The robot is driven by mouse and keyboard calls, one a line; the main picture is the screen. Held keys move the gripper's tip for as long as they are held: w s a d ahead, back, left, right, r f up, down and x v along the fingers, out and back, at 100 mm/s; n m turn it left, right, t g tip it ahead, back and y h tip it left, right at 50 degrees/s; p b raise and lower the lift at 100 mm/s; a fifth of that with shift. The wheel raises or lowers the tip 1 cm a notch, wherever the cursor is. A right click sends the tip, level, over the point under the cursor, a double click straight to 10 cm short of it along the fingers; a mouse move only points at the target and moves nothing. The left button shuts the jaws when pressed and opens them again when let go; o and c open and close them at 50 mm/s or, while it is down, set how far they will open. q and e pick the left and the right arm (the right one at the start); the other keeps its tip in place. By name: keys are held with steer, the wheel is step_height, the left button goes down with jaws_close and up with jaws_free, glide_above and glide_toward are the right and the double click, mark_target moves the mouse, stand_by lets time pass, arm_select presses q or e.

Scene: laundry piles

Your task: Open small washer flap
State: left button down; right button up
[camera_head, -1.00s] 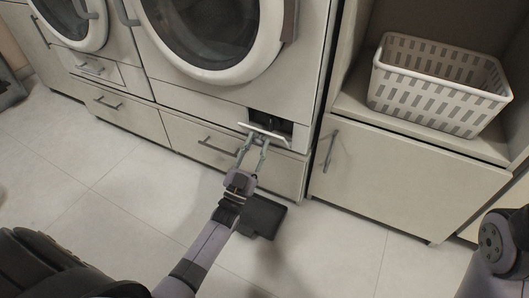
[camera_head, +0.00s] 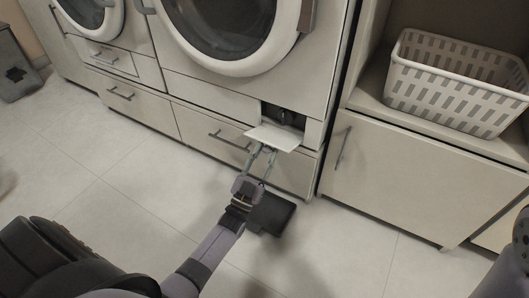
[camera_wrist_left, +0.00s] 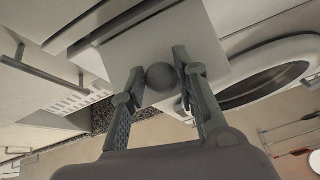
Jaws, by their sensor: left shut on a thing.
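The small washer flap (camera_head: 272,137) is a white panel low on the right washer, swung down and sticking out nearly level. Behind it the dark recess (camera_head: 284,115) with a round part is open to view. My left gripper (camera_head: 264,150) is at the flap's front edge, shut on the flap. In the left wrist view the flap (camera_wrist_left: 150,45) fills the upper middle, and the fingers (camera_wrist_left: 158,75) reach it on both sides of a grey round part (camera_wrist_left: 161,77). My right gripper is not in view.
A drawer with a grey handle (camera_head: 230,141) lies just below and left of the flap. The washer's round door (camera_head: 225,30) is above. A white basket (camera_head: 458,85) sits on the right shelf above a cabinet door (camera_head: 410,185).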

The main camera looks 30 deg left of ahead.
arm_select(q)
steer(key=shift+w+d+f, duration=0.15)
steer(key=shift+f, duration=0.3)
steer(key=c, duration=1.7)
jaws_free()
steer(key=shift+o, duration=0.8)
steer(key=shift+w+d, duration=0.1)
steer(key=o, duration=0.3)
steer(key=shift+r, duration=0.2)
